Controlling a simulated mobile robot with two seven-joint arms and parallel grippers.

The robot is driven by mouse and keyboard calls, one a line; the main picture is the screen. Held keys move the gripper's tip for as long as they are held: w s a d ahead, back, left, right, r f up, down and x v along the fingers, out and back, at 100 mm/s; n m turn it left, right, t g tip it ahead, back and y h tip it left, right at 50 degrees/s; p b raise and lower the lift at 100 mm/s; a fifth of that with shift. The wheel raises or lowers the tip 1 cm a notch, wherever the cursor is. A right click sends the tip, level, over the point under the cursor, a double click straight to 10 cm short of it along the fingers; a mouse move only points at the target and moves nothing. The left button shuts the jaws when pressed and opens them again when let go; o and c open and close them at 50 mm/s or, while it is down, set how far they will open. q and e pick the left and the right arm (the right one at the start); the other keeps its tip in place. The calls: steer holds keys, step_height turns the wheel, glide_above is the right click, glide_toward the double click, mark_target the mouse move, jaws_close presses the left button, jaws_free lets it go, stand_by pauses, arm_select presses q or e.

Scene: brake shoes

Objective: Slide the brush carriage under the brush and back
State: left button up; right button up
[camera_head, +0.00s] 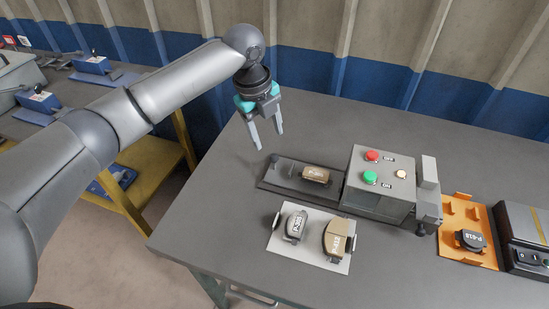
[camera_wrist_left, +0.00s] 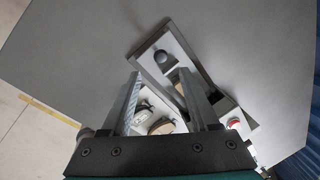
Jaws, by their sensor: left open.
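The brush carriage (camera_head: 291,172) is a dark plate on a low rail, left of the grey machine box (camera_head: 383,182) that covers the rail's right part. A dark round knob (camera_head: 275,158) stands at the carriage's left end, and a brown brake shoe (camera_head: 316,174) lies on it near the box. The brush itself is hidden. My left gripper (camera_head: 269,140) is open and empty, pointing down above and behind the knob. In the left wrist view the knob (camera_wrist_left: 161,57) shows just beyond the spread fingertips (camera_wrist_left: 160,73). My right gripper is out of view.
A white tray (camera_head: 312,258) with a grey shoe (camera_head: 296,225) and a tan shoe (camera_head: 337,240) lies in front of the rail. The box has red and green buttons. An orange tray (camera_head: 463,254) with a dark shoe is at right. The table's left part is clear.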

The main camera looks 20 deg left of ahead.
mark_target(273, 155)
arm_select(q)
steer(key=f, duration=0.3)
steer(key=w+f+b, duration=0.1)
steer(key=f, duration=0.2)
steer(key=d+f+b, duration=0.1)
steer(key=f, duration=0.2)
steer(key=shift+w+f, duration=0.15)
steer(key=shift+w, duration=0.1)
steer(key=shift+f, duration=0.2)
steer(key=shift+w+d, duration=0.1)
steer(key=c, duration=0.5)
jaws_close()
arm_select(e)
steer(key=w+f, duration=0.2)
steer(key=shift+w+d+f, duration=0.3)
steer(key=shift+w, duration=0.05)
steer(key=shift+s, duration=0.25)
